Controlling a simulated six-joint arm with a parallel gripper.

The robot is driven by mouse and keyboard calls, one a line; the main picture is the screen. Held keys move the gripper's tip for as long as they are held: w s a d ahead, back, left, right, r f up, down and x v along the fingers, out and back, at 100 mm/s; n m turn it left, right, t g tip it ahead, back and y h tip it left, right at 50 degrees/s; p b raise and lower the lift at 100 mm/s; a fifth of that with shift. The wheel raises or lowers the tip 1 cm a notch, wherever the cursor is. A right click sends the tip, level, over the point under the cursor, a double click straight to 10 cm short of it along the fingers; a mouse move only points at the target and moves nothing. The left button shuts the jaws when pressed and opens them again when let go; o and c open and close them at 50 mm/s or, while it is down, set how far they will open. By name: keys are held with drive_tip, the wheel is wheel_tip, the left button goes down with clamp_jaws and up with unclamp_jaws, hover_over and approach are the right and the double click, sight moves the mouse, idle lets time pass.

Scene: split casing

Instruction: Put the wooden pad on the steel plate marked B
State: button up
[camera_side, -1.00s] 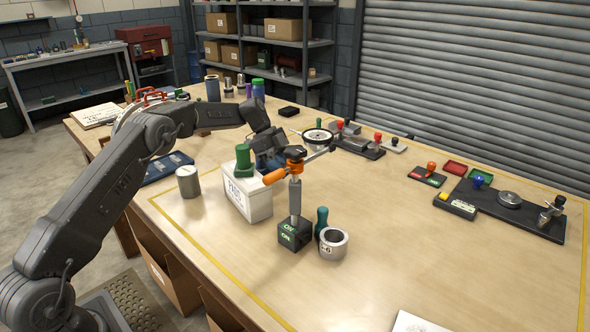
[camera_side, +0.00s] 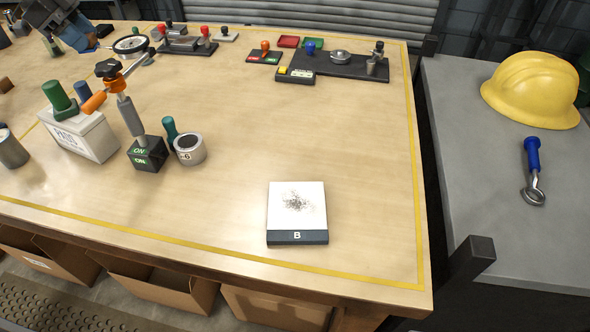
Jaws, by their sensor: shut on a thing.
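The plate marked B (camera_side: 312,222) lies flat near the front edge of the table. It has a pale top, a dark front band with a white B, and a patch of fine dark specks or shavings (camera_side: 297,201) in its middle. My gripper (camera_side: 84,44) is at the upper left, partly cut off by the picture's top edge. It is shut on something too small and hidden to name. A small brown block (camera_side: 5,85) shows at the left edge; I cannot tell whether it is the wooden pad.
A dial indicator stand (camera_side: 147,153), a steel ring (camera_side: 189,149) and a white box with a green-topped item (camera_side: 88,136) stand left of the plate. A dark fixture board (camera_side: 335,66) is at the back. Table around the plate is clear. A grey bench (camera_side: 490,230) stands right.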

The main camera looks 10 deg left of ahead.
drive_tip(key=d+r, duration=0.2)
drive_tip(key=d, duration=0.2)
drive_tip(key=d+r, duration=0.2)
drive_tip(key=d, duration=0.2)
drive_tip(key=d+r, duration=0.2)
drive_tip(key=d, duration=0.1)
drive_tip(key=shift+w+d+r, duration=0.2)
drive_tip(key=shift+w+d, duration=0.05)
drive_tip(key=shift+d, duration=0.15)
drive_tip(key=s+d+r+n, duration=0.15)
drive_tip(key=d+r, duration=0.35)
drive_tip(key=d, duration=0.5)
drive_tip(key=m+g, duration=0.2)
drive_tip(key=m, duration=0.4)
hover_over(306, 211)
drive_tip(key=a, duration=0.2)
drive_tip(key=shift+n, duration=0.25)
wheel_tip(306, 211, down, 25)
drive_tip(key=shift+f, duration=2.15)
